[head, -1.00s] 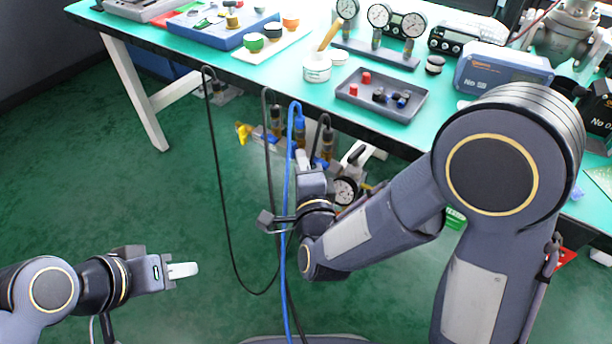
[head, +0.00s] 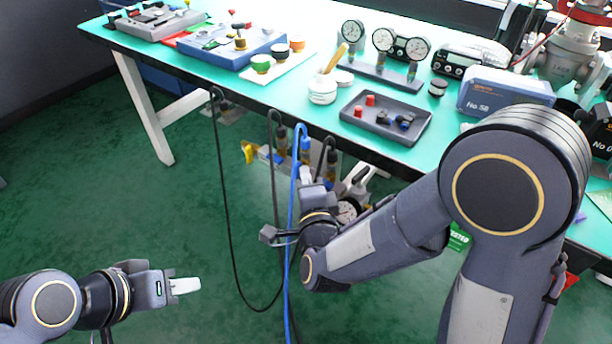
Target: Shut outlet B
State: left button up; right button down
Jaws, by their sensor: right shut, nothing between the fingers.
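Under the table's front edge hangs a valve manifold with brass fittings (head: 282,142), a yellow handle (head: 248,153) at its left end and a pressure gauge (head: 347,211) at its right. I cannot read any outlet label, so I cannot tell which one is outlet B. My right gripper (head: 306,174) is shut and empty, with its fingertips in front of the manifold's middle. Whether it touches a handle is unclear, and my arm hides part of the manifold. My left gripper (head: 186,286) is away from the manifold, over the floor at lower left; its fingers overlap side-on.
Black hoses (head: 225,200) and a blue hose (head: 291,220) hang close beside my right gripper. The green table (head: 290,95) above carries a dark tray (head: 375,133), a white jar (head: 322,90) and a gauge stand (head: 375,72). The green floor (head: 120,220) at left is clear.

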aim_at(298, 164)
jog(key=shift+r, duration=0.15)
jog(key=shift+w+a+r+n+g+h+p, duration=0.15)
jog(key=shift+r+n+g+h+p, duration=0.35)
jog(key=shift+p, duration=0.95)
jog(key=n+g+p, duration=0.1)
jog(key=p, duration=0.3)
jog(key=a+r+n+g+h+p, duration=0.1)
jog(key=g+p, duration=0.1)
jog(key=p, duration=0.3)
jog(key=r+n+g+h+p, duration=0.1)
jog(key=p, duration=0.4)
jog(key=shift+w+a+n, duration=0.15)
jog(key=shift+w+n, duration=0.25)
jog(key=g+h+p, duration=0.1)
jog(key=p, duration=0.3)
jog(key=w+a+n+g+h+p, duration=0.1)
jog(key=p, duration=0.4)
jog(key=a+f+n+g+h+p, duration=0.1)
jog(key=p, duration=0.4)
jog(key=shift+w+g, duration=0.2)
jog(key=shift+g, duration=0.1)
jog(key=shift+w+a, duration=0.1)
jog(key=shift+w, duration=0.05)
